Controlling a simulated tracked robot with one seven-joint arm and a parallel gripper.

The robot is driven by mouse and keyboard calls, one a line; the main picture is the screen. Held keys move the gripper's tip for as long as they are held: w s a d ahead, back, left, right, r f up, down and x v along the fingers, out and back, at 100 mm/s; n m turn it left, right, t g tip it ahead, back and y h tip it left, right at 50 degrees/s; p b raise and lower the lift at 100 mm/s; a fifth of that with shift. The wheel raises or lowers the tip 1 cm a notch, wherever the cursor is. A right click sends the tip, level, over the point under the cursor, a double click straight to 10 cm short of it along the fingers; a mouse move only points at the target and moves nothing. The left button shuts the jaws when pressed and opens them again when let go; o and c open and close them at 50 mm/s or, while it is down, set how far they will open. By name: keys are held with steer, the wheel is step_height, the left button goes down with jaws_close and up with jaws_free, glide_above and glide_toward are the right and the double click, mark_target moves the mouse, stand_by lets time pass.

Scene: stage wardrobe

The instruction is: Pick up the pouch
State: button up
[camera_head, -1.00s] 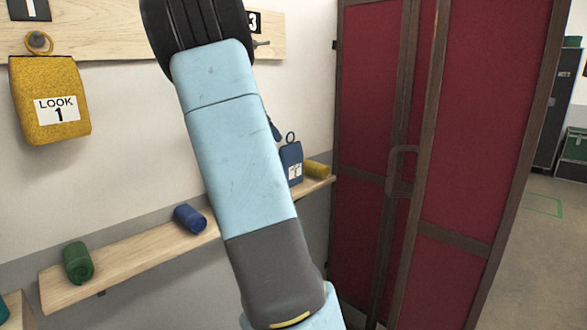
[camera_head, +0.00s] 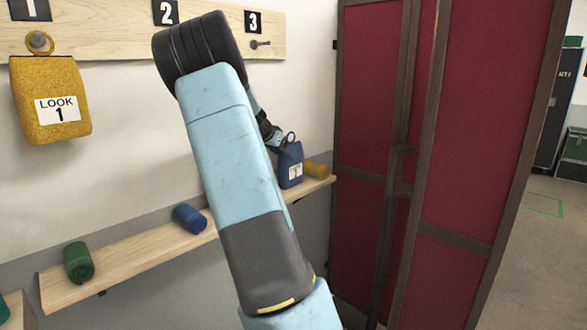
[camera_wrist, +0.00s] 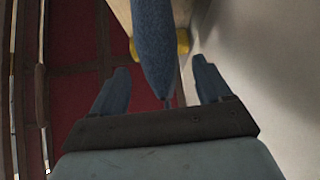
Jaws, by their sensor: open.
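A blue pouch (camera_head: 290,168) with a ring on top and a white label stands upright at the right part of the wall shelf. A yellow pouch (camera_head: 52,98) labelled LOOK 1 hangs by its ring from the peg under number 1. My gripper (camera_head: 273,137) is close to the top of the blue pouch, mostly hidden behind my arm in the head view. In the wrist view my gripper (camera_wrist: 160,68) is open, with one finger on each side of the blue pouch (camera_wrist: 152,40); gaps show on both sides.
The wooden shelf (camera_head: 130,257) also holds a green roll (camera_head: 78,262), a blue roll (camera_head: 190,219) and a yellow roll (camera_head: 317,170) beside the blue pouch. A red folding screen (camera_head: 470,120) stands close on the right. Peg 3 (camera_head: 260,44) is bare.

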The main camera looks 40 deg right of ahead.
mark_target(290, 172)
steer(key=x, duration=0.3)
steer(key=shift+a, duration=0.1)
jaws_close()
stand_by(0.6)
